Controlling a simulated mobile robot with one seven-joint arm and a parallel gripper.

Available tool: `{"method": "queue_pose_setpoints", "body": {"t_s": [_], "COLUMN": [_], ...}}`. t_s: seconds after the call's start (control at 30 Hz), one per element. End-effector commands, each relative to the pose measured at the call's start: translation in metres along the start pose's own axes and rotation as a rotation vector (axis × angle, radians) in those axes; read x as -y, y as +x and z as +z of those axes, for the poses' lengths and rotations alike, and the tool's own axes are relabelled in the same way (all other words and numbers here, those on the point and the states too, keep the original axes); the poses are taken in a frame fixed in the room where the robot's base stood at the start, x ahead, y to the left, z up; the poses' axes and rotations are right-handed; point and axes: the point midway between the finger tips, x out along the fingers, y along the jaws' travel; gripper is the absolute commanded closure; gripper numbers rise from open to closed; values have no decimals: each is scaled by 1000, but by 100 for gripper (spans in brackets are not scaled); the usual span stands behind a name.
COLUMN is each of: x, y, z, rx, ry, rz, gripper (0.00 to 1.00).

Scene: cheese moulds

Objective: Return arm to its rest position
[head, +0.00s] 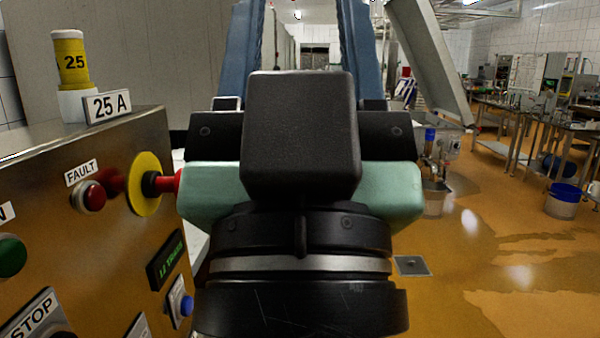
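My gripper (301,140) fills the middle of the head view, seen from behind, with its black wrist flange below a pale green body. A black block on its back hides its middle, and the fingertips are out of sight, so I cannot tell whether it is open or shut. A steel control panel (120,215) stands close on the left. Its red emergency knob (168,184), on a black stem and yellow disc (145,183), meets the left edge of my gripper in the picture. I cannot tell whether they touch.
The panel carries a red FAULT lamp (88,196), a blue button (181,302), a green button (11,255), a 25 A sign (107,105) and a yellow beacon (70,60). Blue uprights (357,45) rise behind my gripper. The wet orange floor (475,270) is open at right, with a blue-lidded bucket (564,200).

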Motion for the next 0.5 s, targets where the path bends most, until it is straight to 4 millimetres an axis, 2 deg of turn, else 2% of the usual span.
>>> {"method": "queue_pose_setpoints", "body": {"t_s": [0.03,0.3,0.5], "x": [0,1,1], "y": [18,70,92], "z": [-16,-66,-86], "rx": [0,2,3], "ry": [1,3,3], "rz": [-1,-2,-3], "gripper": [49,49,49]}}
